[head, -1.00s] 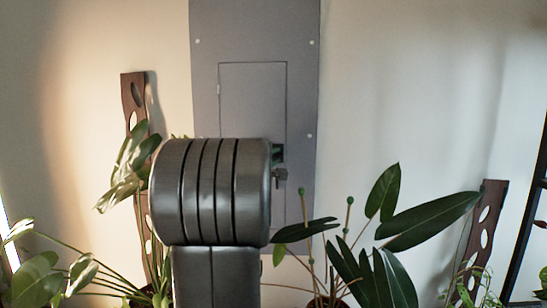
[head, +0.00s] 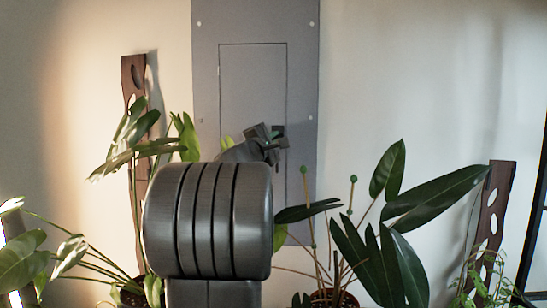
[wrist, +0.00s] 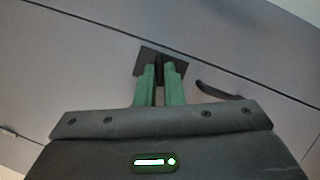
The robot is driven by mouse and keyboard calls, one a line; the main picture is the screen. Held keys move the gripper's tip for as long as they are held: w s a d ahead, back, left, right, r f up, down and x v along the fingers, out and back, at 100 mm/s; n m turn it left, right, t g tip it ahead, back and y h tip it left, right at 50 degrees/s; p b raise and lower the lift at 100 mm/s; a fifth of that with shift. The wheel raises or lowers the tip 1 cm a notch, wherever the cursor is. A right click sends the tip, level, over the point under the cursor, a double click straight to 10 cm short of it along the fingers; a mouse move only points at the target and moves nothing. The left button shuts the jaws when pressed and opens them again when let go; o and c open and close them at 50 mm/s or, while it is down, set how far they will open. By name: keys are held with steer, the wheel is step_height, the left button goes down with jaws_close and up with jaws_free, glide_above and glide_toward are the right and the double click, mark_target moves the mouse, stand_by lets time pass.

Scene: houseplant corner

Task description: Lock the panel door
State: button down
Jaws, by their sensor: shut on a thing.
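The grey panel door (head: 250,90) is set in a grey wall panel and looks flush with its frame. A dark square lock plate (head: 279,130) sits at its right edge. In the wrist view the plate (wrist: 148,58) lies by the door seam. My gripper (wrist: 161,80) has its two green fingers close together at the plate, shut on a small dark lock piece (wrist: 160,68) between them. The fingers hide most of that piece, so its turn cannot be told. In the head view my gripper (head: 268,139) is partly hidden behind my arm.
A dark curved piece (wrist: 218,91) sticks out beside the plate. Leafy plants stand left (head: 125,145) and right (head: 375,240) of my arm, below the panel. Dark wooden slats (head: 133,90) lean at the wall. The wall right of the panel is bare.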

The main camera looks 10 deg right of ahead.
steer(key=shift+s+d+f+n+t+y+b, duration=0.15)
steer(key=shift+n+t+y+b, duration=0.8)
steer(key=shift+n+b, duration=2.25)
steer(key=shift+d+r+n+t+y+b, duration=0.15)
steer(key=shift+n+t+y+b, duration=0.8)
steer(key=shift+n+b, duration=2.3)
steer(key=shift+s+d+f+n+t+y+b, duration=0.15)
steer(key=shift+n+t+y+b, duration=0.75)
steer(key=shift+n+b, duration=2.3)
steer(key=shift+w+m+b, duration=0.1)
steer(key=shift+m+b, duration=0.65)
steer(key=shift+b, duration=0.35)
steer(key=c, duration=1.5)
jaws_free()
steer(key=shift+w, duration=0.15)
steer(key=shift+c, duration=0.2)
steer(key=shift+f, duration=0.1)
